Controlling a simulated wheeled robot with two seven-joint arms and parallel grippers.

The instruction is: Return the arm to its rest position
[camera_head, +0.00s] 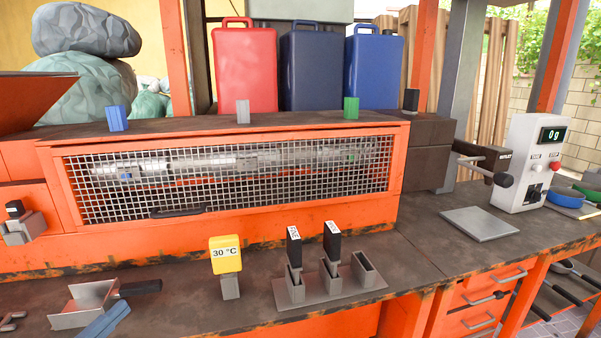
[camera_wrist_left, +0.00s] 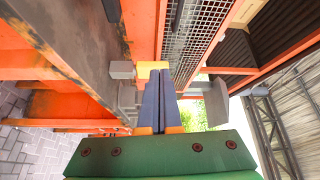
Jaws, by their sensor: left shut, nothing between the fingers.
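My left gripper (camera_head: 119,308) shows at the lower left of the head view as two blue fingers pressed together. It is shut and empty, just in front of a grey metal scoop (camera_head: 82,305) with a black handle. I cannot tell whether they touch. In the left wrist view the shut fingers (camera_wrist_left: 156,76) point away from the camera, over the green gripper body (camera_wrist_left: 160,155). The rest of the left arm is out of the head view. My right gripper is not in view.
A yellow 30 °C display (camera_head: 225,255) and a holder plate (camera_head: 328,288) with two black-topped pieces stand on the bench. Behind is an orange machine with a mesh guard (camera_head: 235,178). A scale plate (camera_head: 479,224) lies at right. The bench's front edge is close.

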